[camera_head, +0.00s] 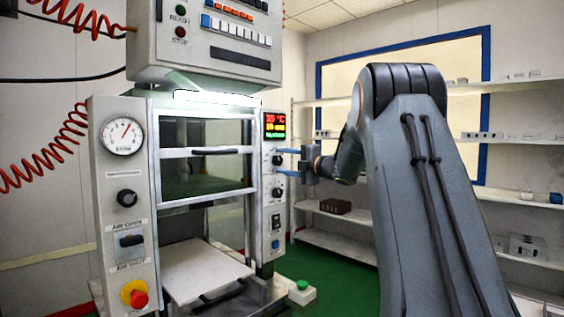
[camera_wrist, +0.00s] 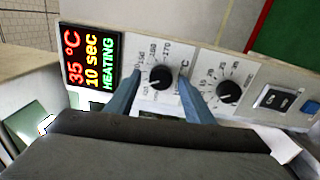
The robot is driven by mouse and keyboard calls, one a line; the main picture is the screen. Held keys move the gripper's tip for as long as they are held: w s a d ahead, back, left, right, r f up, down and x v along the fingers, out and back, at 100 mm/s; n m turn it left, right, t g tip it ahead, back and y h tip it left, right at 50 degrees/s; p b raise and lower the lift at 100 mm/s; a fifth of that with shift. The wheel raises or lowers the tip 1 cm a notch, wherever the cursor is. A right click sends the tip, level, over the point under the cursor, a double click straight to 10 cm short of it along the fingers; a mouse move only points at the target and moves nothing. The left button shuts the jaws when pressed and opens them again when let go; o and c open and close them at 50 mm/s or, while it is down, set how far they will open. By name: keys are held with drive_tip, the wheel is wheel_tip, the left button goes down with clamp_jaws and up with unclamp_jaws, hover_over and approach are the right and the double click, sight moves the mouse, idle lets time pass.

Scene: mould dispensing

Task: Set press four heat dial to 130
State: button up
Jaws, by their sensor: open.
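The press's side panel shows a display (camera_head: 274,125), with a black heat dial (camera_head: 277,160) just below it. In the wrist view the display (camera_wrist: 88,60) reads 35 °C, 10 sec, HEATING. The heat dial (camera_wrist: 162,77) has a printed scale with high numbers, partly hidden by the fingers; its exact setting is hard to read. My gripper (camera_head: 281,162) reaches the panel from the right. In the wrist view my gripper (camera_wrist: 159,74) is open, its blue fingers on either side of the dial. I cannot tell whether they touch it.
A second dial (camera_wrist: 229,92) with a smaller scale sits beside the heat dial, close to one finger. A green button box (camera_head: 302,292) stands below. Shelves line the right wall.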

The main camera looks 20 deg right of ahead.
drive_tip(key=b+v, duration=0.2)
drive_tip(key=v, duration=0.5)
drive_tip(key=shift+b, duration=0.3)
drive_tip(key=shift+r, duration=0.15)
drive_tip(key=s+a+f+m+g+h, duration=0.25)
drive_tip(key=a+f+m, duration=0.2)
drive_tip(key=f, duration=0.35)
drive_tip(key=s+a+f+m+g+h, duration=0.1)
drive_tip(key=s+a+f+m+h, duration=0.2)
drive_tip(key=f+m, duration=0.4)
drive_tip(key=s+a+f+m+g+h, duration=0.25)
drive_tip(key=a+f+m, duration=0.2)
drive_tip(key=f, duration=0.45)
drive_tip(key=s+a+f+m+g, duration=0.2)
drive_tip(key=s+a+f+g, duration=0.1)
drive_tip(key=s, duration=0.7)
drive_tip(key=s+a+f+m+g+y, duration=0.1)
drive_tip(key=s+a+f+m+g, duration=0.1)
drive_tip(key=s+a+f, duration=0.4)
drive_tip(key=s+a+f+m+g, duration=0.2)
drive_tip(key=s+a+f+g, duration=0.2)
drive_tip(key=s+f, duration=0.4)
drive_tip(key=s+a, duration=0.1)
drive_tip(key=s, duration=0.5)
drive_tip(key=shift+a+m+g, duration=0.2)
drive_tip(key=shift+m+g, duration=0.2)
